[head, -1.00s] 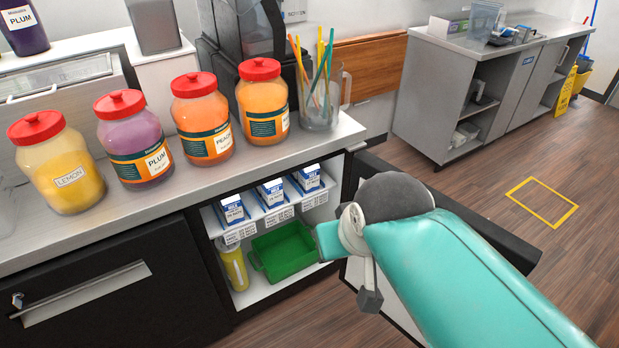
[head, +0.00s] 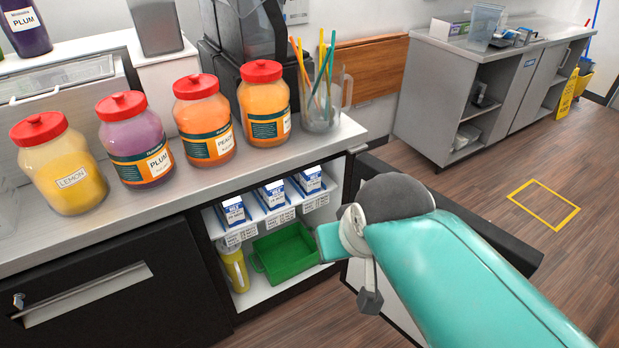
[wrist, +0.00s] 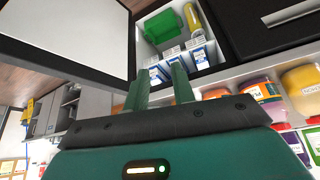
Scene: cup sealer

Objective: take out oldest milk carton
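Three blue-and-white milk cartons stand in a row on the upper shelf of the open under-counter cabinet: left (head: 233,211), middle (head: 272,195) and right (head: 308,181). Printed labels (head: 241,235) run along the shelf edge below them; their text is too small to read. The wrist view shows the cartons (wrist: 198,54) upside down, just beyond my fingertips. My gripper (wrist: 162,84) is open and empty, its two fingers apart, in front of the cabinet opening and touching no carton that I can see.
A green bin (head: 285,252) and a yellow bottle (head: 234,268) sit on the lower shelf. The open cabinet door (wrist: 68,35) stands beside my arm. Jars (head: 265,105) and a pitcher of straws (head: 322,105) line the counter above. Floor to the right is clear.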

